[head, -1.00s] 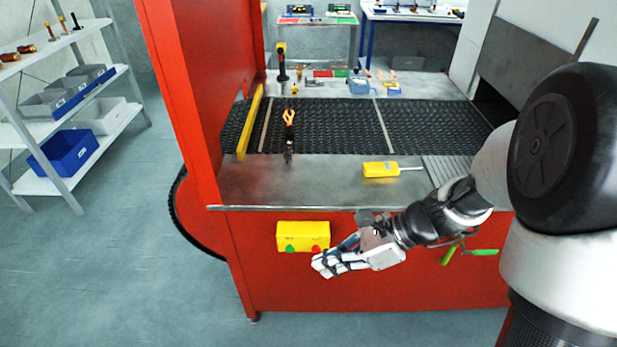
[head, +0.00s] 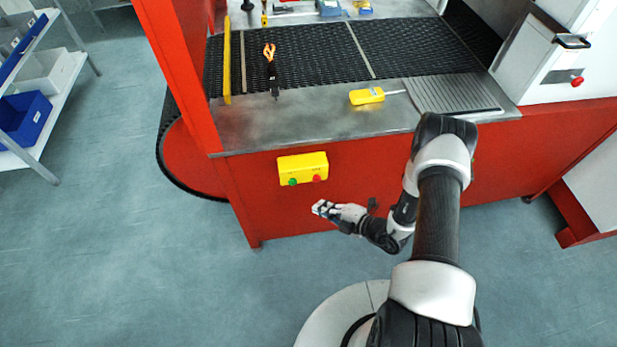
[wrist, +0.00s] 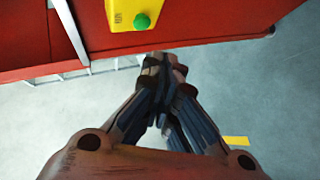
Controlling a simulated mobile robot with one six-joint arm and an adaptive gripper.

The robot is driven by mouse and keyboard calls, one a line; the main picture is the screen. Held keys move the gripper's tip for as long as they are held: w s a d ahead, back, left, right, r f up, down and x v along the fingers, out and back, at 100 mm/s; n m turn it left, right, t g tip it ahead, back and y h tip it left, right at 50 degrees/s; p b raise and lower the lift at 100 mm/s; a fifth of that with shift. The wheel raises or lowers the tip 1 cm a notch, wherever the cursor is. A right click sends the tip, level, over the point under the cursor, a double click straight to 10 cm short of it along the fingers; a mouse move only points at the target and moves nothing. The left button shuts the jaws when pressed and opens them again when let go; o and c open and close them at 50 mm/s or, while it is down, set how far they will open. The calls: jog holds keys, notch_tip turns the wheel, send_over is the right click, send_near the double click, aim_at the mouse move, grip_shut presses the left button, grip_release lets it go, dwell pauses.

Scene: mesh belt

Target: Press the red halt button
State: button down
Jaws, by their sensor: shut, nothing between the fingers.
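A yellow control box (head: 303,162) is fixed to the red front panel below the metal ledge. Its lower part carries a green button (head: 292,182) on the left and a red button (head: 317,178) on the right. My gripper (head: 319,208) is shut and empty, a little below the red button in the head view; the depth gap is hard to judge. In the wrist view, the shut fingers (wrist: 165,68) show below the yellow box (wrist: 114,12) and its green button (wrist: 141,22). The red button is not visible there.
A yellow handheld device (head: 367,96) and orange-handled pliers (head: 270,70) lie on the ledge and belt (head: 400,48). A white cabinet at right has another red knob (head: 577,82). Open floor lies before the red panel (head: 400,150). Shelving with a blue bin stands left.

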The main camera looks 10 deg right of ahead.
aim_at(317, 178)
jog(key=shift+s+d+f+m+h, duration=0.1)
jog(key=shift+s+f+m+h, duration=0.15)
jog(key=shift+f+m, duration=0.3)
jog(key=shift+s+f+m+h, duration=0.15)
jog(key=shift+s+f+m, duration=0.15)
jog(key=shift+f, duration=0.3)
jog(key=shift+w, duration=0.1)
jog(key=w+b, duration=0.2)
jog(key=w, duration=0.6)
jog(key=shift+w+b, duration=0.35)
jog(key=shift+w, duration=0.1)
dwell(0.4)
jog(key=shift+w+b, duration=0.35)
